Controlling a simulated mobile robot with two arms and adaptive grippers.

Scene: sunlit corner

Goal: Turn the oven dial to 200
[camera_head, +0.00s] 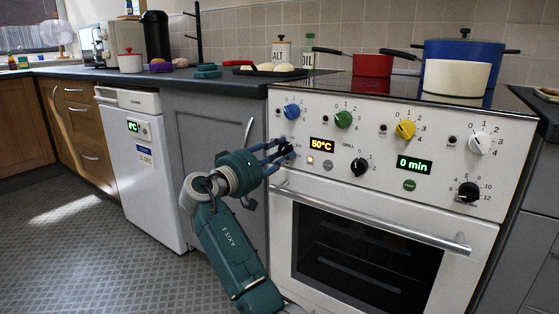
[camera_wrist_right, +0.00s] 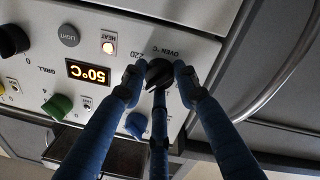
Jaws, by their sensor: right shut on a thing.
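The oven dial (camera_wrist_right: 159,73) is a black knob on the white oven front panel, with "OVEN °C" and "220" printed near it in the right wrist view. My right gripper (camera_wrist_right: 159,80) has its blue fingers around the dial and is shut on it. In the head view my right gripper (camera_head: 281,153) reaches the panel's left side, and its fingers mostly hide the dial. The oven display (camera_head: 322,145) reads 50°C; it also shows upside down in the right wrist view (camera_wrist_right: 88,73). My left gripper is out of view.
Blue (camera_head: 291,112), green (camera_head: 343,119), yellow (camera_head: 405,130) and white (camera_head: 479,143) knobs line the panel above. A black grill knob (camera_head: 360,167) is to the right. The oven door handle (camera_head: 370,218) runs below. The lit heat lamp (camera_wrist_right: 109,47) is near the dial.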

